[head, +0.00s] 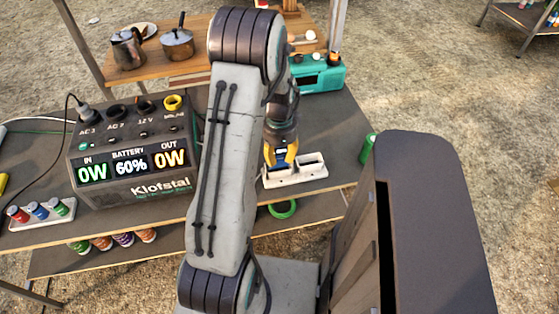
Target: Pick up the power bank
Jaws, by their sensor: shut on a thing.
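My gripper (283,157) points down at the left end of a white holder (312,178) on the dark table, just right of my arm. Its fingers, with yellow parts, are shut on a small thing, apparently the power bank. That thing is almost wholly hidden by the fingers, so its shape and colour are unclear. I cannot tell whether it still touches the holder. Two open slots show in the holder to the right of the fingers.
A Klofstal power station (130,165) stands left of my arm with a cable plugged in. A tray of small coloured cylinders (40,213) lies at front left. A teal box (318,76) is behind my gripper, a green cylinder (368,148) at the table's right edge. Pots (177,43) stand on a wooden shelf.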

